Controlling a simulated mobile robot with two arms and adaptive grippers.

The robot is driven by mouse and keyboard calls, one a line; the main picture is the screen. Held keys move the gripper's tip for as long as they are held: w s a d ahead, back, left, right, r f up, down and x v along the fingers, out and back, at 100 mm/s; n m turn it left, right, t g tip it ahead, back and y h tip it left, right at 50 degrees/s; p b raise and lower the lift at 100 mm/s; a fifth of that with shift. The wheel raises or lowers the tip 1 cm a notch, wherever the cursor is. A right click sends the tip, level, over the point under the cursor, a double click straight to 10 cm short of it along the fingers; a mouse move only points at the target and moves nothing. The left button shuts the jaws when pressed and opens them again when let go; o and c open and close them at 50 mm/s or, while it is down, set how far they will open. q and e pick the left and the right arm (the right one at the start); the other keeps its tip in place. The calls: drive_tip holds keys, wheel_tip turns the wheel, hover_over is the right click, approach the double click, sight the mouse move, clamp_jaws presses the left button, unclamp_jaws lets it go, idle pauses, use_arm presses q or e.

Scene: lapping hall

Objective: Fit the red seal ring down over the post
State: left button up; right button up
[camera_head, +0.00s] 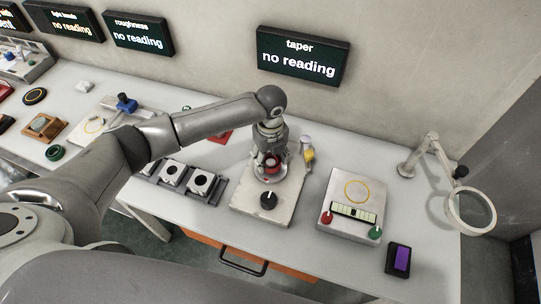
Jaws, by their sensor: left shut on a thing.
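My left gripper (271,162) points down over the pale square plate (284,212) in the middle of the bench. It is shut on the red seal ring (271,166), which shows as a small red shape between the fingers. The fingers hide much of the ring and whatever is directly under it. I cannot make out the post, or tell whether the ring is around it or above it. My right gripper is not in view.
A black knob (268,200) stands at the plate's front. Left is a dark tray of square blocks (173,173); right, a box with a yellow circle (348,213) and a lamp magnifier (471,211). A small yellow-and-white bottle (308,153) stands close behind the gripper's right side.

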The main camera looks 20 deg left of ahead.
use_arm(q)
drive_tip(key=o, duration=1.1)
drive_tip(key=shift+r, duration=0.1)
wheel_tip(320, 180, up, 12)
drive_tip(key=shift+f, duration=0.1)
idle(0.5)
